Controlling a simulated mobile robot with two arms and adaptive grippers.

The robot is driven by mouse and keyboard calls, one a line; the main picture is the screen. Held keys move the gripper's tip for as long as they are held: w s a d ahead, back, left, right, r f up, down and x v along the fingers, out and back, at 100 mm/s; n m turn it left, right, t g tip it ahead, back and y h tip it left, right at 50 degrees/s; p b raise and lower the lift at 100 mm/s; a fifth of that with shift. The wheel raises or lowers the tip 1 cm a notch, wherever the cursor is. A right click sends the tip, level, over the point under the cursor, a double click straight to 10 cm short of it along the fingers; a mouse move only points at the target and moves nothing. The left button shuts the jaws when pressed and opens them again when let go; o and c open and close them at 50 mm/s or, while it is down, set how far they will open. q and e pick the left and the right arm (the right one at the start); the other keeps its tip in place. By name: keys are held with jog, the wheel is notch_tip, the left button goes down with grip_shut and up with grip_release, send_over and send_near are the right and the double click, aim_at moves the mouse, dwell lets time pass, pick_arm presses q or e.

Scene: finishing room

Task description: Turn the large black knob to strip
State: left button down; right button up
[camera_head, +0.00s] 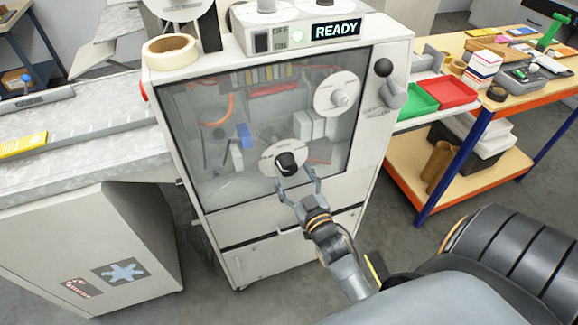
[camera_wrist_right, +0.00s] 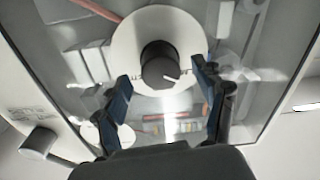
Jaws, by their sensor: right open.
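The large black knob (camera_head: 286,163) sits on a round pale dial plate (camera_head: 268,157) low on the front of the white machine. In the right wrist view the knob (camera_wrist_right: 159,66) has a white pointer line toward its lower right, and the dial plate (camera_wrist_right: 190,27) surrounds it. The dial lettering is too small to read. My right gripper (camera_head: 298,181) is open just in front of and below the knob. In the wrist view its two fingers (camera_wrist_right: 165,83) stand apart, one either side of the knob's lower part, with no clear contact. My left gripper is not in view.
A clear panel (camera_head: 215,105) covers the machine's inside. A second dial with a grey knob (camera_head: 340,97) is above right. A black ball lever (camera_head: 384,68) is on the right side. A tape roll (camera_head: 169,49) lies on top. A workbench (camera_head: 457,45) stands right.

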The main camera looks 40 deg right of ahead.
aim_at(291, 172)
jog(key=shift+w+d, duration=0.2)
jog(key=shift+w, duration=0.6)
jog(key=shift+w+d, duration=0.15)
jog(key=shift+w, duration=0.6)
jog(key=c, duration=1.1)
jog(key=shift+c, duration=0.2)
